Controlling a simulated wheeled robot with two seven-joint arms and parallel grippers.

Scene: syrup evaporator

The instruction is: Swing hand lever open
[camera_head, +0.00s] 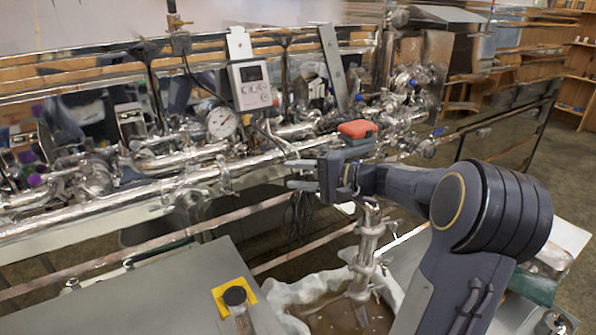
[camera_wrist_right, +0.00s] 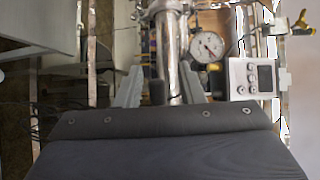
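My right gripper (camera_head: 298,174) reaches in from the right in the head view, fingers apart and pointing left at the steel pipework (camera_head: 150,185). Nothing shows between the fingers there. In the right wrist view the two grey fingertips (camera_wrist_right: 160,88) are spread, with a shiny vertical pipe (camera_wrist_right: 171,55) seen between and beyond them; I cannot tell how far off it is. A thin bent metal rod (camera_head: 280,140), possibly the hand lever, shows just left of and above the gripper. I cannot pick out the lever with certainty. My left gripper is not in view.
A round gauge (camera_head: 221,122) and a grey display box (camera_head: 252,85) stand above the pipework. A vertical pipe with clamps (camera_head: 366,250) stands below my right wrist.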

